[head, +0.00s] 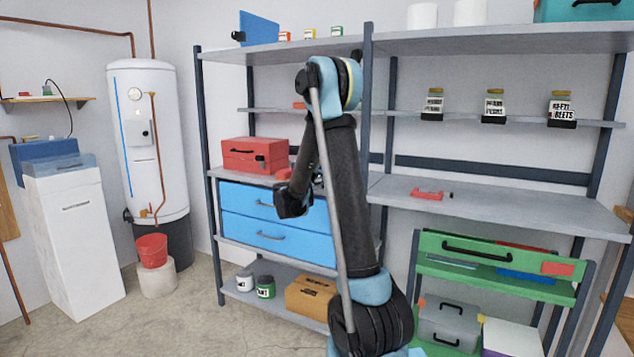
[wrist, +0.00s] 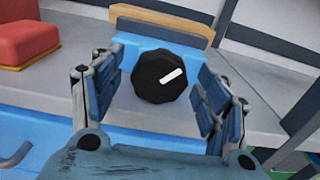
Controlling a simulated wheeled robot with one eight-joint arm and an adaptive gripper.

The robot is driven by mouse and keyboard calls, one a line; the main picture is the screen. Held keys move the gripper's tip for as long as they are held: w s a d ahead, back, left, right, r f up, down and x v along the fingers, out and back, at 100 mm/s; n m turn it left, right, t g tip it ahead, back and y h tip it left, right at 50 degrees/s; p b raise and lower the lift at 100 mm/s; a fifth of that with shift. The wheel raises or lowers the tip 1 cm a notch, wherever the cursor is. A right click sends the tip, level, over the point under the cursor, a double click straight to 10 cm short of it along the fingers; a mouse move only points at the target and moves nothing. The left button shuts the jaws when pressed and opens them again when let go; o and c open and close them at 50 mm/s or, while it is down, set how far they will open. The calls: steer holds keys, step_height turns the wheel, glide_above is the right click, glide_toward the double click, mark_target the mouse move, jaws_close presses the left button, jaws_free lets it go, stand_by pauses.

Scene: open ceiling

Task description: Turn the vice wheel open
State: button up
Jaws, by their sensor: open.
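The vice wheel (wrist: 162,77) is a black faceted knob with a white mark, on the front of a blue vice (wrist: 128,42) with a wooden strip (wrist: 160,22) behind it. My gripper (wrist: 157,82) is open in the wrist view, with one finger on each side of the wheel. A gap shows between the wheel and each finger, so I see no contact. In the head view my gripper (head: 292,200) is in front of the shelf above the blue drawers, and the wheel is hidden behind my arm.
Blue drawers (head: 262,228) are under the shelf. A dark shelf post (head: 366,130) rises on the right.

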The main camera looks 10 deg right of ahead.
steer(key=shift+x, duration=1)
steer(key=c, duration=1.1)
steer(key=shift+o, duration=0.2)
steer(key=shift+a+n, duration=0.1)
steer(key=shift+n, duration=1.3)
